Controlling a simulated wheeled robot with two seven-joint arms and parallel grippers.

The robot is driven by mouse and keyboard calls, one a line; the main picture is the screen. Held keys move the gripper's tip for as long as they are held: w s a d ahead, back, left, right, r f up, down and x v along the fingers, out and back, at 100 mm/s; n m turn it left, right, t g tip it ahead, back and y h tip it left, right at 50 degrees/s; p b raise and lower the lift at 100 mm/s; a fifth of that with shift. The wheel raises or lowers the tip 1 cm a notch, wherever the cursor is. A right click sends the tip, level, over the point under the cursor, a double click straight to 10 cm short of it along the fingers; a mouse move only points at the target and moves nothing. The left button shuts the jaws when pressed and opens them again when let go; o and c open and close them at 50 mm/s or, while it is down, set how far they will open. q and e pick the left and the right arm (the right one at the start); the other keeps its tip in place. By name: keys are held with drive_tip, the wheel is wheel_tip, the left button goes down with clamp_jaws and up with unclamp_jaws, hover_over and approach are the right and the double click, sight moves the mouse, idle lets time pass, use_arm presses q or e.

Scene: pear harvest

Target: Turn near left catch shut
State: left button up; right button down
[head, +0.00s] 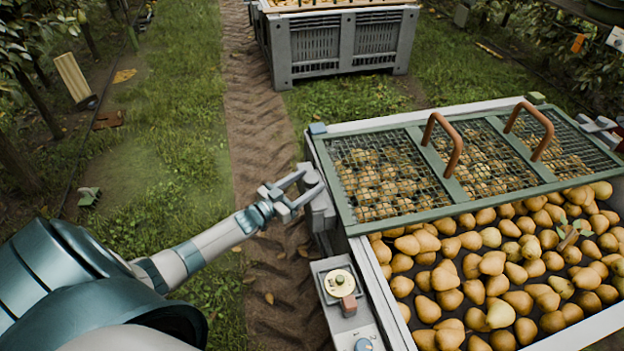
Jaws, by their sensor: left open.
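The near left catch seems to be the grey fitting with a rounded top (311,179) on the left wall of the pear bin (359,258), beside the mesh lid (346,220). My left gripper (291,192) reaches in from the left, its fingers spread at this fitting. The upper finger lies very close to the rounded top; I cannot tell whether they touch. The fitting's exact turn is hard to make out. The green-framed lid covers the bin's far part and has two brown handles (446,143). My right gripper does not show.
A panel with a round dial (339,283) and a reddish-brown knob (348,306) stands at the bin's near left. Loose pears (494,262) fill the uncovered near part. A grey-white fitting (598,124) is at the lid's right. Another grey crate (340,48) stands behind. Grass and track lie left.

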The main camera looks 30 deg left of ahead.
use_arm(q)
drive_tip(key=shift+x, duration=0.85)
drive_tip(key=shift+w+d, duration=0.1)
drive_tip(key=shift+w, duration=0.15)
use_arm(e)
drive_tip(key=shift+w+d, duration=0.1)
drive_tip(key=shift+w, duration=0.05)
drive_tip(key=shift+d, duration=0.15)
use_arm(q)
clamp_jaws()
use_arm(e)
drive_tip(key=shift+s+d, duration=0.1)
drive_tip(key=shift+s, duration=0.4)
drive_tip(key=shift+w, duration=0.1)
